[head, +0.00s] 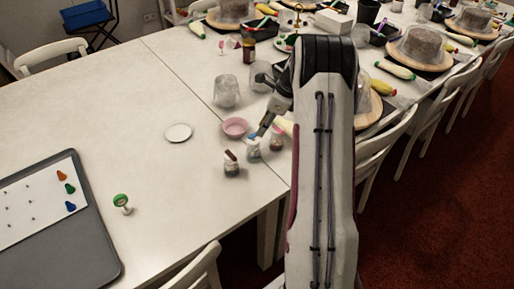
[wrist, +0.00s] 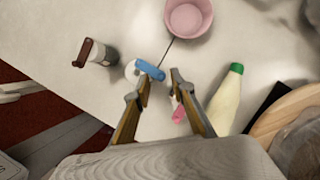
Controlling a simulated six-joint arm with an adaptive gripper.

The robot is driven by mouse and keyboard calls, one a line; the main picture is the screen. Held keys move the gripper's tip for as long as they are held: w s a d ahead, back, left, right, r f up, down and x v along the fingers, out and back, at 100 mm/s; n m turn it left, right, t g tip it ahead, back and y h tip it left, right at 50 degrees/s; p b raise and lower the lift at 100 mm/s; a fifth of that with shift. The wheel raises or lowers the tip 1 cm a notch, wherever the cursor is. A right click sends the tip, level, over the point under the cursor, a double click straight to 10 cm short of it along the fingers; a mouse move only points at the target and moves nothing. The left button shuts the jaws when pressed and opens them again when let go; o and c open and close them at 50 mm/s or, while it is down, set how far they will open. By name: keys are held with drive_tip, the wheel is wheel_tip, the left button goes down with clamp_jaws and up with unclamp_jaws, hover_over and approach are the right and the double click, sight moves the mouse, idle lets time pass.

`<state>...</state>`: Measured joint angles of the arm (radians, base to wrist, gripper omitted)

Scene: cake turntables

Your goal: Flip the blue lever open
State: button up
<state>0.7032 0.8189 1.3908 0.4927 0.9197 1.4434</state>
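A small container with a blue lever across its top (wrist: 150,70) stands on the white table, left of and just beyond my fingertips in the wrist view. The lever's right end lies close by my left fingertip; I cannot tell whether they touch. In the head view the blue-topped container (head: 253,151) is below my gripper, partly hidden by it. My gripper (wrist: 160,79) is open, with nothing held between its fingers. In the head view the fingertips are hard to make out against the containers.
A brown-topped jar (wrist: 97,53) stands left of the blue lever. A pink bowl (wrist: 188,18) is beyond. A pink-topped item (wrist: 179,114) shows between the fingers. A green-capped bottle (wrist: 227,100) is at right. The table left of the pink bowl is mostly clear.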

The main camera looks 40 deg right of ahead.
drive_tip(key=s+r+m+h, duration=0.1)
drive_tip(key=s+r+m, duration=0.25)
drive_tip(key=r, duration=0.45)
drive_tip(key=shift+s+a+f+n, duration=1.2)
drive_tip(key=shift+s+n, duration=1.65)
drive_tip(key=shift+n, duration=1.1)
drive_tip(key=s+a+r+n+g, duration=0.1)
drive_tip(key=s+a+r+n, duration=0.4)
drive_tip(key=a+n, duration=0.2)
drive_tip(key=s+a+r+n+h, duration=0.1)
drive_tip(key=s+a+r+n, duration=0.3)
drive_tip(key=a+n, duration=0.3)
drive_tip(key=shift+s+a+r+g, duration=0.4)
drive_tip(key=shift+s+a, duration=0.25)
drive_tip(key=shift+a, duration=0.15)
